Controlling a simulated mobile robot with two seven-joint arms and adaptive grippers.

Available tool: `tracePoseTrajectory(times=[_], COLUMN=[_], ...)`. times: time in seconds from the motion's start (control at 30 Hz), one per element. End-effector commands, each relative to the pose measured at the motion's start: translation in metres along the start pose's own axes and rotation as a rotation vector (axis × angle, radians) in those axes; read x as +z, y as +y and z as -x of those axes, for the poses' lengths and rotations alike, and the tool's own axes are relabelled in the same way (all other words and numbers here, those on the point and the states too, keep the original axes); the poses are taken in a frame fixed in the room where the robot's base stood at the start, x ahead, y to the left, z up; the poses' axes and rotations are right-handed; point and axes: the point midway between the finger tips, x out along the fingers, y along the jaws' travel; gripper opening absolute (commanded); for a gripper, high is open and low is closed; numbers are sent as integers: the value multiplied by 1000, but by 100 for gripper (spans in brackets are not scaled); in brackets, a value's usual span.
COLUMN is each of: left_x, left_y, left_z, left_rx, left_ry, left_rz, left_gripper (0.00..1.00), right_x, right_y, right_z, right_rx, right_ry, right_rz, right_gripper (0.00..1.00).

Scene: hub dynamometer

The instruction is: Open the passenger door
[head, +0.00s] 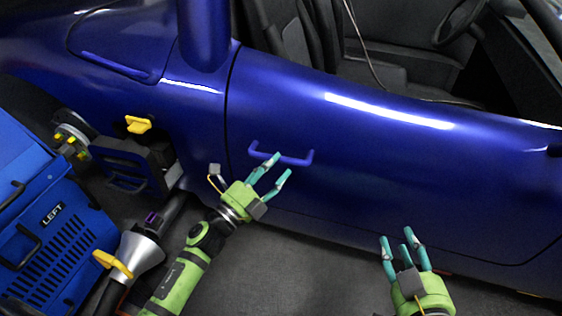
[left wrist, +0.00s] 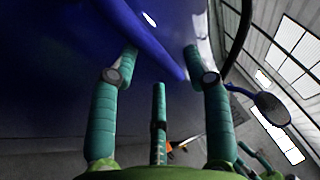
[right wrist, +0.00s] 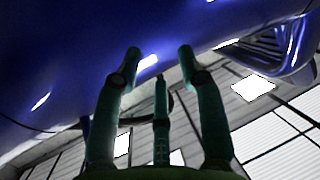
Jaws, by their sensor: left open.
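The blue passenger door (head: 400,160) of the car is closed, with its seam line showing at its left edge. A blue bar handle (head: 296,160) stands out from the door near that edge. My left gripper (head: 277,168) is open, with its teal fingers at the handle. In the left wrist view the blue handle bar (left wrist: 150,45) crosses just beyond the fingertips (left wrist: 163,50); I cannot tell whether they touch it. My right gripper (head: 400,240) is open and empty, in front of the lower door. The right wrist view shows its fingers (right wrist: 158,60) spread before blue bodywork.
A blue machine labelled LEFT (head: 50,220) stands at the left, beside a dark unit (head: 135,165) at the wheel area. A yellow knob (head: 138,124) and a silver cone (head: 138,255) are near it. Grey floor (head: 300,270) is clear below the door.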

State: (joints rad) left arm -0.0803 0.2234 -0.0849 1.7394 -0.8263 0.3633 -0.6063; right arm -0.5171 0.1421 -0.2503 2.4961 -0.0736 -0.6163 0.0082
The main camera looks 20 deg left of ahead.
Motion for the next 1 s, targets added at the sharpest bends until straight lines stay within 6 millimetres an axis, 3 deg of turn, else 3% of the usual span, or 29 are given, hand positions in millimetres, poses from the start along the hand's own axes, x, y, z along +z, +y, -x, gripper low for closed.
tracePoseTrajectory(times=[0.2,0.53,0.6,0.67,1.0], left_x=[0,0,0,0,0], left_y=[1,1,1,1,2], left_z=[-24,-28,-28,-28,-30], left_rx=[1,2,2,2,2], left_ry=[0,-1,-1,-1,-2], left_rz=[2,3,3,4,5], left_gripper=[49,49,21,0,0], right_x=[-9,-12,-12,-12,-12], right_y=[-2,-2,-2,-2,-3], right_z=[-1,0,0,0,-1], right_rx=[-4,-5,-5,-5,-5], right_ry=[51,64,64,64,66], right_rz=[2,2,2,2,3], right_gripper=[40,40,40,40,40])
